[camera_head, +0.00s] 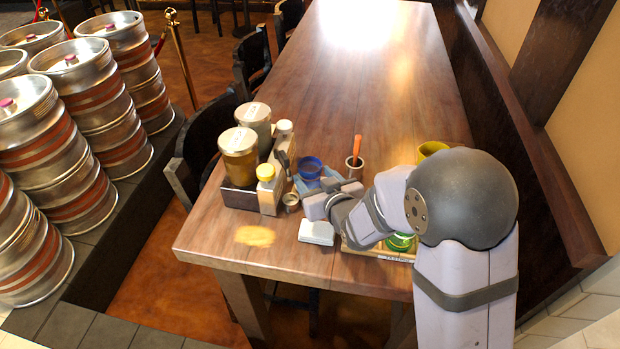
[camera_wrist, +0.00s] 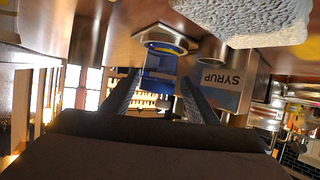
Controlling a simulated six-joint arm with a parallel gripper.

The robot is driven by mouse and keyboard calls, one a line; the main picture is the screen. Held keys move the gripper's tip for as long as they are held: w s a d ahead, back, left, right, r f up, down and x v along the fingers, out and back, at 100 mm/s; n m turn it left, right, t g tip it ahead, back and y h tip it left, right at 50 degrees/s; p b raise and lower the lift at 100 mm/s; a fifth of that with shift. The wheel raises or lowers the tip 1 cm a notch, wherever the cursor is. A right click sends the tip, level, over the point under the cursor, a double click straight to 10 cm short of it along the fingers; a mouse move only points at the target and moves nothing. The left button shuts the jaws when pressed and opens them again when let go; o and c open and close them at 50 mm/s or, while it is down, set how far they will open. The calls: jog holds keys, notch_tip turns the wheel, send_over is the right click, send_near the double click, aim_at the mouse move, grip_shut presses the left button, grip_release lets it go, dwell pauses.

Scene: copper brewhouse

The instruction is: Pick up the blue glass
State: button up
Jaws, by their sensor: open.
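The blue glass (camera_head: 310,169) stands on the wooden table beside the condiment caddy. In the wrist view a blue object (camera_wrist: 160,66), which looks like the glass, shows upside down between and beyond the two dark fingers. My gripper (camera_head: 334,187) is low over the table, just to the right and near side of the glass. In the wrist view my gripper (camera_wrist: 158,90) is open, with its fingers apart. I cannot tell whether either finger touches the glass.
A wooden caddy (camera_head: 270,200) with jars stands left of the glass. A cup (camera_head: 354,170) with an orange-handled tool stands to the right. A white block (camera_head: 316,233) lies in front, near a small metal cup (camera_head: 291,201). The far table (camera_head: 350,70) is clear.

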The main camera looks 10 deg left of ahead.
aim_at(307, 167)
jog(key=shift+x, duration=2.15)
jog(key=shift+d, duration=0.1)
jog(key=c, duration=0.9)
jog(key=shift+r, duration=0.1)
notch_tip(307, 167, up, 18)
jog(key=shift+f+p, duration=0.1)
jog(key=shift+p, duration=0.95)
